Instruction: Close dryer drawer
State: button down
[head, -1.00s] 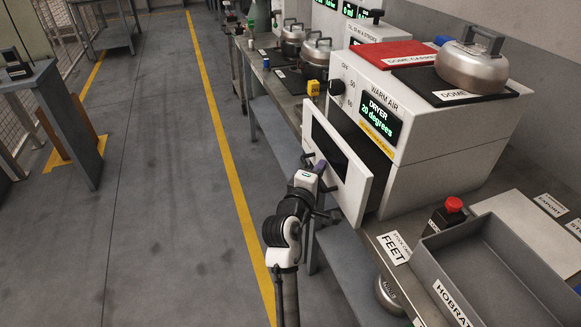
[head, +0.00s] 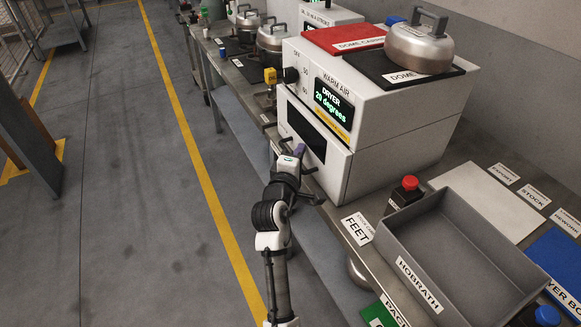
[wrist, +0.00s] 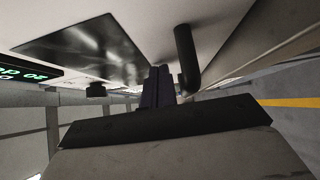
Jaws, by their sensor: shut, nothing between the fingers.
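The white dryer (head: 405,125) stands on the bench with its display reading "DRYER 20 degrees". Its drawer front (head: 335,170), with a dark window, sits flush or nearly flush with the body; I see no clear gap in the head view. My gripper (head: 300,150) is shut and empty, its purple fingertips at the drawer front by the window. In the wrist view the shut fingertips (wrist: 158,82) are close to the white front, beside a dark handle post (wrist: 187,60). Whether they touch the front I cannot tell. The dark window (wrist: 85,50) lies left of them.
A grey HOBRATH tray (head: 400,250) and a red-topped button (head: 408,190) are on the bench right of the dryer. A metal dome (head: 420,45) stands on top of it. Metal pots stand farther along the bench. The floor aisle to the left is clear.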

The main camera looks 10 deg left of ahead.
jog(key=s+a+b, duration=0.2)
jog(key=s+b, duration=0.1)
jog(key=s, duration=1)
jog(key=shift+a, duration=0.35)
